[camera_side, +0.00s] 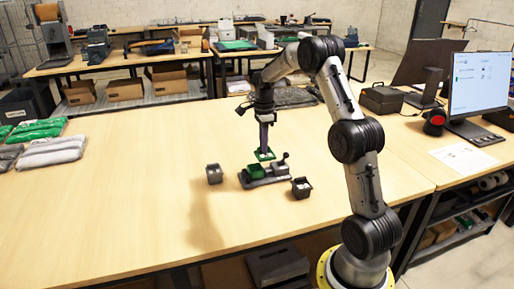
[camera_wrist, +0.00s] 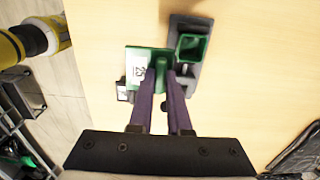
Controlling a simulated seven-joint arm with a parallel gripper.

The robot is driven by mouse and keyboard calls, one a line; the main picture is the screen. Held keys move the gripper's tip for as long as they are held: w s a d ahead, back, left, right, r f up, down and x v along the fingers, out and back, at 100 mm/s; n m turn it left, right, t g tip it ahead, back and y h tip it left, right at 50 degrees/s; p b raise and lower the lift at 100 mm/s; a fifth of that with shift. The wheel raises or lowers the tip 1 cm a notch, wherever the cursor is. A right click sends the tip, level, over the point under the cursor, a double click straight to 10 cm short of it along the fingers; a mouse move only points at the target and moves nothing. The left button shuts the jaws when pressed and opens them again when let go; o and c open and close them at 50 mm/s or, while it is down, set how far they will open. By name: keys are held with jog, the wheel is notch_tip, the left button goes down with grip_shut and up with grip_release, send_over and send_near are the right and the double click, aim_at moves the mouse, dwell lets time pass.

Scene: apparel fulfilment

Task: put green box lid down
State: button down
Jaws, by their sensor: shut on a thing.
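The green box lid (camera_side: 264,156) hangs flat above the table, held by my gripper (camera_side: 265,149). In the wrist view the lid (camera_wrist: 137,68) is a flat green plate with a white printed label, and the purple fingers of my gripper (camera_wrist: 162,72) are shut on its raised middle part. The open green box (camera_side: 256,171) sits in a grey holder (camera_side: 267,180) on the table. In the wrist view the box (camera_wrist: 191,47) is just right of the lid. The exact gap between the lid and what lies below is hard to judge.
A small grey bin (camera_side: 214,174) stands left of the holder and a dark bin (camera_side: 301,188) right of it. Green and grey bagged garments (camera_side: 45,142) lie at the far left. A monitor (camera_side: 478,83) stands at right. The table's front left (camera_side: 120,210) is clear.

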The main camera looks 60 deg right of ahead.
jog(key=s+a+f, duration=0.3)
jog(key=s+a, duration=1)
jog(key=s, duration=0.1)
jog(key=w+d+f, duration=0.2)
jog(key=w, duration=0.1)
jog(key=w+d+f, duration=0.3)
jog(key=w, duration=0.1)
jog(key=w+d+f, duration=0.3)
jog(key=shift+w+d+f, duration=0.45)
jog(key=shift+w+f, duration=0.1)
jog(key=shift+f, duration=1.7)
jog(key=shift+f, duration=0.15)
jog(key=c, duration=0.9)
grip_release()
jog(key=shift+o, duration=0.2)
